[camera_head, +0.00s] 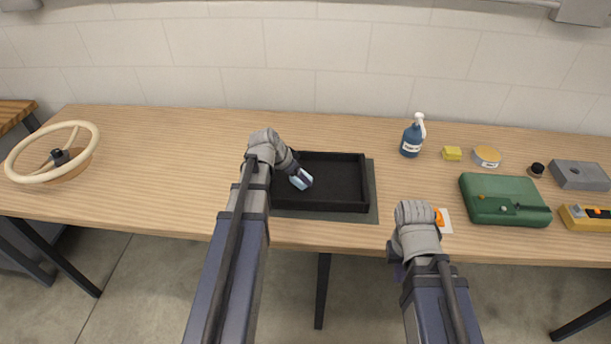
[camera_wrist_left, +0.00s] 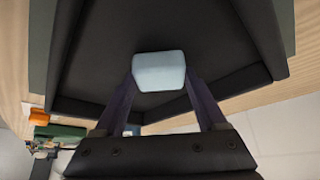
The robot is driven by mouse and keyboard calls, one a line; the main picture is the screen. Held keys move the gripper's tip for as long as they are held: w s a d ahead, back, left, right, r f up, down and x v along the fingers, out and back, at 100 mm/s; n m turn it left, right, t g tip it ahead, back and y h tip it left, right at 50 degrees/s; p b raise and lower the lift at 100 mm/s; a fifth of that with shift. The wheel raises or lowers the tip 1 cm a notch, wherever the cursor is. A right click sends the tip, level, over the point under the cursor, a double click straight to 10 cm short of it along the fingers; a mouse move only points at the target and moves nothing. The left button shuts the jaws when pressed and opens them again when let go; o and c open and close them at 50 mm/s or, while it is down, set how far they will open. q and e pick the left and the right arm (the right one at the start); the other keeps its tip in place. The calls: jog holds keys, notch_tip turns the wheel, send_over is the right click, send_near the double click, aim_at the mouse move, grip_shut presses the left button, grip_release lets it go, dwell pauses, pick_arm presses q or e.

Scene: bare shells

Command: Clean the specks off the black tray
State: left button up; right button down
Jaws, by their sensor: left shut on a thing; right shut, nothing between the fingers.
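The black tray (camera_head: 340,203) lies on a grey mat (camera_head: 373,190) in the middle of the table; it fills much of the left wrist view (camera_wrist_left: 105,60). My left gripper (camera_head: 297,178) is shut on a pale blue-grey block (camera_head: 301,181), held over the left part of the tray. In the left wrist view the block (camera_wrist_left: 159,71) sits between the two fingertips; whether it touches the tray floor I cannot tell. I can make out no specks on the tray. My right gripper (camera_head: 397,269) is shut and empty at the table's front edge, partly hidden by my arm.
Right of the tray stand a blue bottle (camera_head: 411,140), a yellow block (camera_head: 452,153), a round tin (camera_head: 487,156), a green case (camera_head: 500,190), a grey block (camera_head: 580,174) and a yellow tool (camera_head: 578,219). A cream ring (camera_head: 12,165) is at far left.

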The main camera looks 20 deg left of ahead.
pick_arm(q)
jog(key=shift+s+a, duration=0.15)
jog(key=shift+a, duration=0.3)
jog(key=shift+d, duration=0.1)
jog(key=shift+w+d, duration=0.3)
jog(key=shift+d, duration=0.55)
jog(key=shift+w+d, duration=0.25)
jog(key=shift+d, duration=0.55)
jog(key=shift+d, duration=0.1)
jog(key=shift+w+d, duration=0.25)
jog(key=shift+d, duration=0.55)
jog(key=shift+w+d, duration=0.25)
jog(key=shift+d, duration=0.55)
jog(key=shift+w+d, duration=0.35)
jog(key=shift+d, duration=0.5)
jog(key=shift+w+d, duration=0.3)
jog(key=shift+d, duration=0.55)
